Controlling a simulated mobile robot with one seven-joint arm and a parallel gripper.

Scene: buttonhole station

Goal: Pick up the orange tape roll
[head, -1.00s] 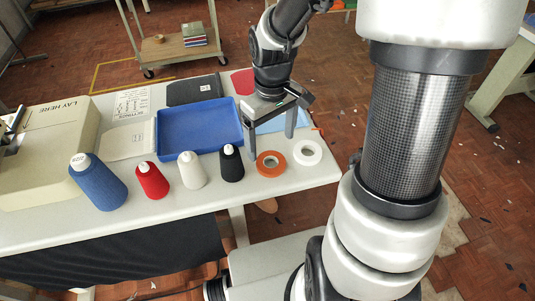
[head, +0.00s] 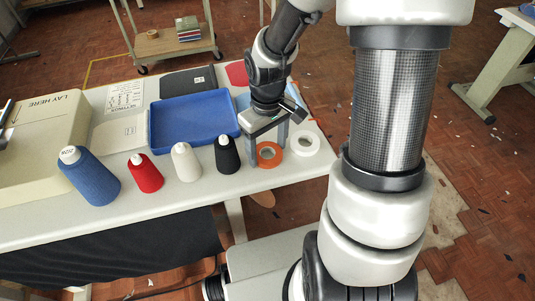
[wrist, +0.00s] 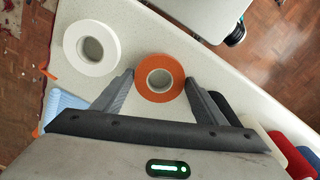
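The orange tape roll (head: 270,158) lies flat on the pale table near its front right part. In the wrist view the orange tape roll (wrist: 159,88) shows just ahead of my gripper, between the lines of its two fingers. My gripper (head: 267,155) is open in the head view, above and just behind the roll, with a finger overlapping the roll's edge in the picture. In the wrist view my gripper (wrist: 159,82) has its fingers spread wide, with nothing held. Whether the fingertips touch the table cannot be told.
A white tape roll (head: 305,144) lies close to the right of the orange one. A black thread cone (head: 227,156) stands to the left, with white, red and blue cones beyond. A blue tray (head: 196,119) lies behind. The table's front edge is near.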

